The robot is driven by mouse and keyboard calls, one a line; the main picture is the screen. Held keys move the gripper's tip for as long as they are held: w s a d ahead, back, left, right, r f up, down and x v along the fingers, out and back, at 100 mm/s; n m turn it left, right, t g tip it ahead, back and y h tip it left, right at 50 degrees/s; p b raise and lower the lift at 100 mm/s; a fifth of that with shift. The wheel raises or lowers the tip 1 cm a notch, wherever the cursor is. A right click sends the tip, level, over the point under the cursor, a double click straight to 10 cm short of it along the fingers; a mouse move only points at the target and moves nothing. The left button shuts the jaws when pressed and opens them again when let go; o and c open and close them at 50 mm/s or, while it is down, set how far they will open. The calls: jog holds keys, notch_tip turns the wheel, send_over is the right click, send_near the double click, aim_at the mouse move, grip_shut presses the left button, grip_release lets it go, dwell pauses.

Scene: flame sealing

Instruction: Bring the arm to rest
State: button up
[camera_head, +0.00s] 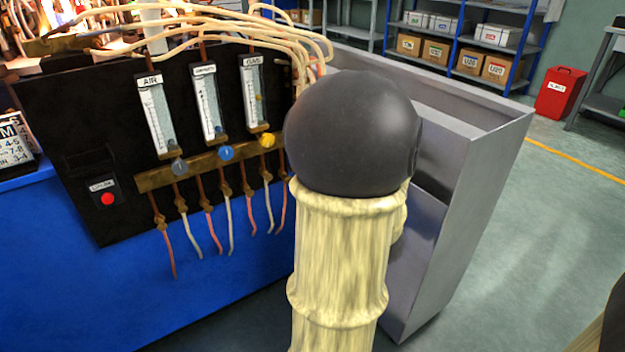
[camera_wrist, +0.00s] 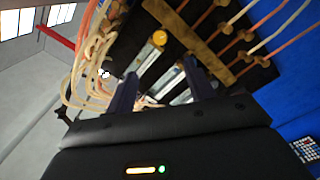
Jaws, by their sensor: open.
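In the wrist view my gripper (camera_wrist: 160,70) is open, its two dark fingers apart with no object seen held between them. Beyond the fingers is the black gas panel (camera_wrist: 262,72), with a yellow knob (camera_wrist: 159,38) and glass flow tubes; whether the fingers touch anything I cannot tell. In the head view my arm stands in front of the panel's right side, and my gripper is hidden behind it. The black panel (camera_head: 100,140) there carries three flow meters above a grey knob (camera_head: 179,167), a blue knob (camera_head: 226,153) and a yellow knob (camera_head: 267,140).
Cream hoses (camera_head: 230,35) arch over the panel top, and thin tubes hang below its brass bar (camera_head: 195,168). A red button (camera_head: 107,199) is at lower left. A grey metal cabinet (camera_head: 480,190) stands close to my arm's right. Open floor (camera_head: 540,240) lies farther right.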

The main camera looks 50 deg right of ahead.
jog(key=shift+w, duration=0.15)
dwell(0.3)
jog(key=w+a+f+m+g+y+p, duration=0.1)
jog(key=w+a+f+m+g+p, duration=0.4)
jog(key=w+a+g, duration=0.4)
jog(key=s+a+m+g+y+p, duration=0.1)
jog(key=s+a+g+p, duration=0.15)
jog(key=a, duration=0.45)
jog(key=s+a+f+m+g+y+p, duration=0.1)
jog(key=s+a, duration=0.3)
jog(key=a, duration=0.3)
jog(key=s+a+m+g+y+p, duration=0.1)
jog(key=s+a+g+p, duration=0.15)
jog(key=a, duration=0.45)
jog(key=w+p+v, duration=0.3)
jog(key=p+v, duration=1.5)
jog(key=w+d+r+p+v, duration=0.1)
jog(key=w+p+v, duration=0.3)
jog(key=p+v, duration=1.4)
jog(key=shift+d+r, duration=0.3)
jog(key=shift+d, duration=0.25)
